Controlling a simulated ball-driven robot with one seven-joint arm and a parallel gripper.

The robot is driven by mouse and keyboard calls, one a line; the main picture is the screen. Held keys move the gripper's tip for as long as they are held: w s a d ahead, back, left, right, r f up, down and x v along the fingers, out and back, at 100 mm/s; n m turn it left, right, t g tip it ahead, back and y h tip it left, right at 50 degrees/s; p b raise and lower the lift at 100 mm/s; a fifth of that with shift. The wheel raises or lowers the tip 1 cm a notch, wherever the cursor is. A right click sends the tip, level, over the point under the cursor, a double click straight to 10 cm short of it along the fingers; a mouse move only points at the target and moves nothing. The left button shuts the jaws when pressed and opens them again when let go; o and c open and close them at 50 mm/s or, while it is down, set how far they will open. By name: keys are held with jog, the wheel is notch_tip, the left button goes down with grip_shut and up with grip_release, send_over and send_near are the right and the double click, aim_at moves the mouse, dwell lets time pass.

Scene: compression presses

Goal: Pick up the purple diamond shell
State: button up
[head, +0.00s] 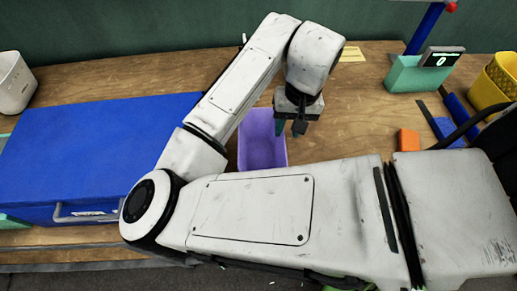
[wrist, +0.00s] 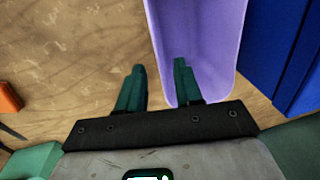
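The only purple thing in view is an open-topped, trough-like purple shell (head: 262,143) on the wooden table, partly hidden behind my arm in the head view. I cannot make out a diamond shape. It also shows at the top of the wrist view (wrist: 205,35). My gripper (head: 290,129) is at its upper right in the head view. In the wrist view the two teal fingers (wrist: 159,66) are apart with nothing held. The left finger is over bare wood and the right overlaps the shell's near end, with the shell's left wall between them. Contact and height cannot be told.
A large blue box (head: 90,145) stands left of the shell. An orange block (head: 408,140), a teal bin (head: 420,75) with a small display, blue parts (head: 447,130) and a yellow basket (head: 495,82) are on the right. Bare wood lies right of the shell.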

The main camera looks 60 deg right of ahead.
aim_at(282, 145)
jog(key=f, duration=0.8)
jog(key=shift+w+a+f+p, duration=0.1)
jog(key=shift+w+a+p, duration=0.2)
jog(key=shift+w+p, duration=0.1)
jog(key=shift+c, duration=0.2)
grip_shut()
